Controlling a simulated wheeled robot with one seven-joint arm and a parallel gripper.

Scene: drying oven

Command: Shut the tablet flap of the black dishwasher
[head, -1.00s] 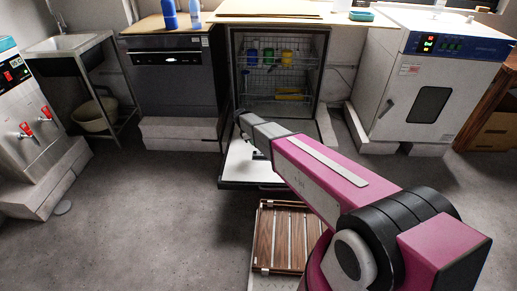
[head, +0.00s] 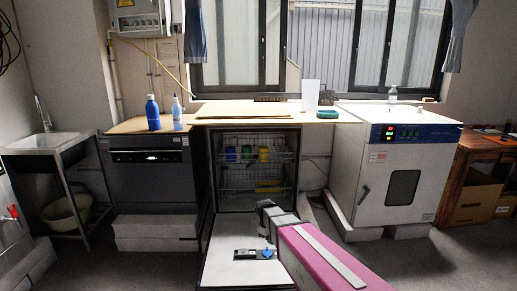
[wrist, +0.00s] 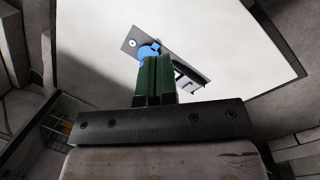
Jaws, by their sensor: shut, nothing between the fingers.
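The black dishwasher (head: 207,185) stands open in the middle of the head view, its door (head: 225,270) folded down with the white inner face up. A dark tablet dispenser with a blue round part (head: 267,253) lies on that face; the blue part also shows in the wrist view (wrist: 149,50). My gripper (wrist: 157,60) is shut and empty. Its green fingertips overlap the dispenser beside the blue part; I cannot tell whether they touch.
Racks with colourful cups (head: 247,153) fill the dishwasher. A closed dark appliance (head: 150,180) stands at left, a white drying oven (head: 392,180) at right. A wooden worktop (head: 240,110) runs above. Floor is clear either side of the door.

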